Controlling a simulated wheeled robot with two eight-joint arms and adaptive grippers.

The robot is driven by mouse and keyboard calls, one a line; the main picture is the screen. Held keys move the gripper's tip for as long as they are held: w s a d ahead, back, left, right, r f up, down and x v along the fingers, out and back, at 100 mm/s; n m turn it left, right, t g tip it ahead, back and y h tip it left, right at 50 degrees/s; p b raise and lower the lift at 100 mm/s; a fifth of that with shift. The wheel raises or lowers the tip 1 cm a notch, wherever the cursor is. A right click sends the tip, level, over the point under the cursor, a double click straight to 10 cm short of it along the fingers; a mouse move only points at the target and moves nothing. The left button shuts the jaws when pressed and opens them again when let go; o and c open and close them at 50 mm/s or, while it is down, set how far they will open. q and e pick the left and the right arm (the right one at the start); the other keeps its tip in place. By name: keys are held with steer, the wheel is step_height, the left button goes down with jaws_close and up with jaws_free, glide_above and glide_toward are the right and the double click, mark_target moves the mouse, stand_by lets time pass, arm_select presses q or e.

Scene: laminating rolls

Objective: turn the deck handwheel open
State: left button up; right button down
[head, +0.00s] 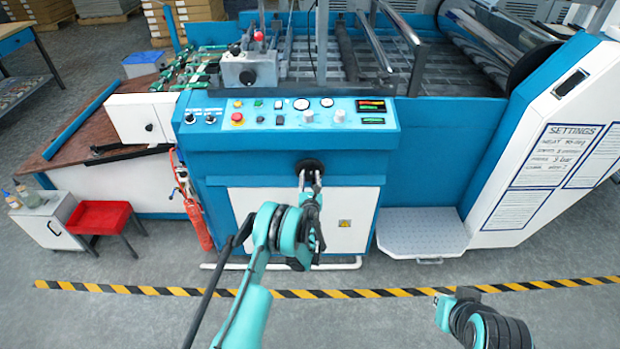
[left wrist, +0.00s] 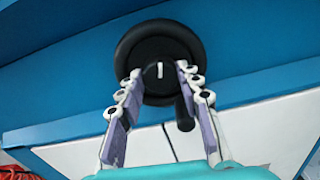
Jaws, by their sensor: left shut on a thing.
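The deck handwheel (head: 312,164) is a small black wheel on the blue front of the machine, below the control panel. In the left wrist view the handwheel (left wrist: 158,38) faces me, with a white mark on its hub and a black knob (left wrist: 185,114) at its lower right. My left gripper (head: 310,181) reaches up to the wheel from below. In the left wrist view the fingers of my left gripper (left wrist: 160,82) are on either side of the wheel's lower part and shut on it.
The control panel (head: 300,113) with buttons and dials is just above the wheel. A grey step (head: 422,235) is at the right, a red fire extinguisher (head: 196,215) at the left. A yellow-black floor stripe (head: 390,292) runs in front.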

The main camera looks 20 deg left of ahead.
arm_select(q)
steer(key=shift+n, duration=0.9)
steer(key=o, duration=1.2)
steer(key=shift+c, duration=0.2)
